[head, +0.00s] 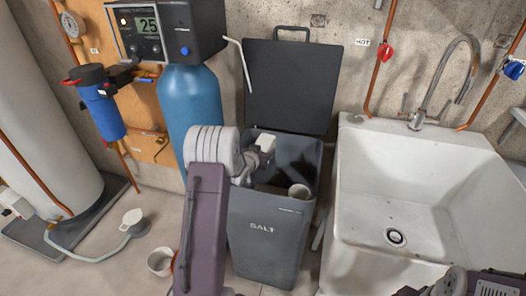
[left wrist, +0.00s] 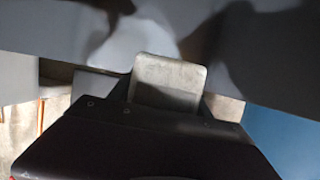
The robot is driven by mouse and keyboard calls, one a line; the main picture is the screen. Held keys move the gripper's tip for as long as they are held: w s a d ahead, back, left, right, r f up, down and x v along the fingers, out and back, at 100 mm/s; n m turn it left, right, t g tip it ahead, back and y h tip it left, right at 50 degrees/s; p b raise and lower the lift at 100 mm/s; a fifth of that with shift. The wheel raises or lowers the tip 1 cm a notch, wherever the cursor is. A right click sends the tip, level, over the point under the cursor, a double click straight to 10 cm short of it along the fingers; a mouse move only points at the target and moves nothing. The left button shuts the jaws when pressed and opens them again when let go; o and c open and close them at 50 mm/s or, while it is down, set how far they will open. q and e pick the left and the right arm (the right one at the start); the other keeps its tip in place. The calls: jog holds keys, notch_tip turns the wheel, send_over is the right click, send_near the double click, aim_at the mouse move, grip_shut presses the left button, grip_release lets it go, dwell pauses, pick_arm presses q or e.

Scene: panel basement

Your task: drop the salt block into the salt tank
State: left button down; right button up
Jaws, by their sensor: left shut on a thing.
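The salt tank (head: 265,235) is a dark grey bin marked SALT, standing upright with its lid (head: 290,85) raised against the wall. My left gripper (head: 262,153) is over the tank's open top, towards its back left. It is shut on the salt block (left wrist: 170,72), a pale grey piece with rounded corners that sticks out beyond the dark gripper in the left wrist view. In the head view the block is small and partly hidden by the gripper. My right gripper's fingers are outside the views; only part of that arm shows at bottom right.
A white sink (head: 400,200) is close on the right. A blue softener cylinder (head: 190,105) stands behind left. A white cup (head: 161,261) and a hose (head: 100,255) lie on the floor.

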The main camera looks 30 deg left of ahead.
aim_at(267, 137)
pick_arm(q)
jog(key=shift+c, duration=2)
grip_release()
jog(key=shift+r, duration=0.25)
jog(key=shift+s+f, duration=0.1)
jog(key=shift+f, duration=0.15)
notch_tip(267, 137, up, 5)
jog(key=shift+r+p, duration=0.2)
jog(key=shift+p, duration=0.85)
jog(key=d+r, duration=0.6)
jog(key=d, duration=0.5)
jog(key=shift+d+p, duration=0.35)
jog(key=shift+d, duration=0.05)
